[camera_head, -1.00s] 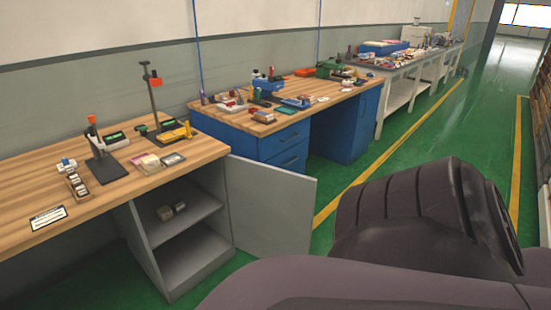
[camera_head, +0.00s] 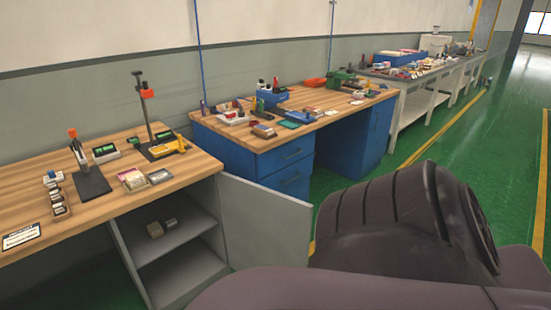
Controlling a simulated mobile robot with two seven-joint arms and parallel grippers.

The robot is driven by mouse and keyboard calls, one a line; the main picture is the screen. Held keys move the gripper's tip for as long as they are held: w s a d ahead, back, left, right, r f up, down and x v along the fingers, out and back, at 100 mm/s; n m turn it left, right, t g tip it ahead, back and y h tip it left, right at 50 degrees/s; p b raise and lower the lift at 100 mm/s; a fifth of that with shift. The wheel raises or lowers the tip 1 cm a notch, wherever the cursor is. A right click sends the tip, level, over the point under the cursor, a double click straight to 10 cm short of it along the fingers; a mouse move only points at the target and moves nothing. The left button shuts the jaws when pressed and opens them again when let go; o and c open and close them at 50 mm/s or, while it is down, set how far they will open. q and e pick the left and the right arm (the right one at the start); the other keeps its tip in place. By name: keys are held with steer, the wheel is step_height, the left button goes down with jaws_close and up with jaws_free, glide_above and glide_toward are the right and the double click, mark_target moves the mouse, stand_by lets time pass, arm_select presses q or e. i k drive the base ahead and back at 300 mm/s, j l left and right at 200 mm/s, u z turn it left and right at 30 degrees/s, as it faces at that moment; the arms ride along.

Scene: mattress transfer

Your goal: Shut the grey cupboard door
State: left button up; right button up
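The grey cupboard (camera_head: 170,285) stands under the near wooden workbench at the left. Its grey door (camera_head: 262,222) is open, swung out to the right from the right side of the cupboard. The inside shows a shelf (camera_head: 172,238) with small metal parts (camera_head: 161,227) on it. A dark part of my own arm covers the lower right and hides the door's lower right area. Neither of my grippers is in view.
The near workbench (camera_head: 35,188) holds stands, small boxes and a label. A blue desk (camera_head: 228,150) with a wooden top stands just behind the door. A grey table (camera_head: 405,112) is farther back. Green floor (camera_head: 490,170) is clear at the right.

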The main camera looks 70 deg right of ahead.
mark_target(263, 226)
steer(key=k+l, duration=0.15)
steer(key=l, duration=0.4)
steer(key=k+l, duration=0.2)
steer(key=l, duration=0.4)
steer(key=k+l, duration=0.15)
steer(key=l, duration=0.4)
steer(key=k+l, duration=0.15)
steer(key=l, duration=0.45)
steer(key=k+l, duration=0.2)
steer(key=l, duration=0.35)
steer(key=k+l, duration=0.15)
steer(key=l, duration=0.45)
steer(key=k+l, duration=0.15)
steer(key=l, duration=0.4)
steer(key=k+l, duration=0.2)
steer(key=l, duration=0.4)
steer(key=i+l+u, duration=0.2)
steer(key=k, duration=0.05)
